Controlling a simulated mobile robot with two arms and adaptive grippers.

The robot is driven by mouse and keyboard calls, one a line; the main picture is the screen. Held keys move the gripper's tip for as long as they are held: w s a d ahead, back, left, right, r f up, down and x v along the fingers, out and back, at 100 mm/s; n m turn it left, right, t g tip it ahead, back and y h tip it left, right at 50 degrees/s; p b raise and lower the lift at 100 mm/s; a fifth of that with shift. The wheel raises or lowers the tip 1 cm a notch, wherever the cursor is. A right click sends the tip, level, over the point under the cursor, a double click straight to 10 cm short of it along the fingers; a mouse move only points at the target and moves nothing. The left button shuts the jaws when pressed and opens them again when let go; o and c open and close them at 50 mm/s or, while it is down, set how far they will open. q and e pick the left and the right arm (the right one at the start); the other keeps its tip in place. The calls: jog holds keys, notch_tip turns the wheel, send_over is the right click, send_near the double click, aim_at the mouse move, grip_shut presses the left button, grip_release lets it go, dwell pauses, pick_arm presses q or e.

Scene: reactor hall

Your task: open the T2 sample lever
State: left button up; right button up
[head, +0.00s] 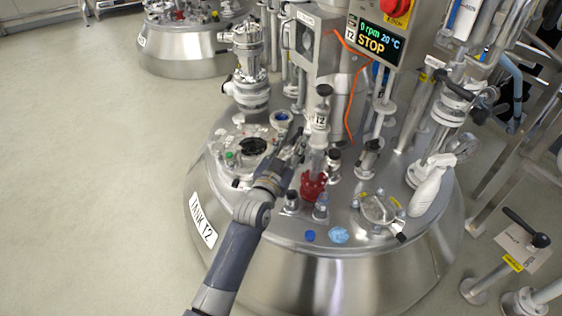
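The steel tank marked TANK T2 (345,265) fills the middle of the head view. On its lid stands an upright sampling fitting with a T2 label (320,121). A black knob (324,90) tops it, and a red part (313,186) sits at its foot. I cannot tell clearly which part is the lever. My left gripper (298,143) is just left of this fitting, below the black knob. Contact cannot be made out. Its fingers are small and dark, so I cannot tell whether they are open or shut. My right gripper is out of view.
A control box reading STOP (381,40) with a red knob (396,10) stands behind the fitting. An orange cable (356,92) hangs nearby. A white spray bottle (430,190) and a blue cloth-like item (339,235) are on the lid. Open floor lies left.

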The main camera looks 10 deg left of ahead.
pick_arm(q)
jog(key=v, duration=0.9)
jog(key=shift+r, duration=0.1)
jog(key=shift+c, duration=0.3)
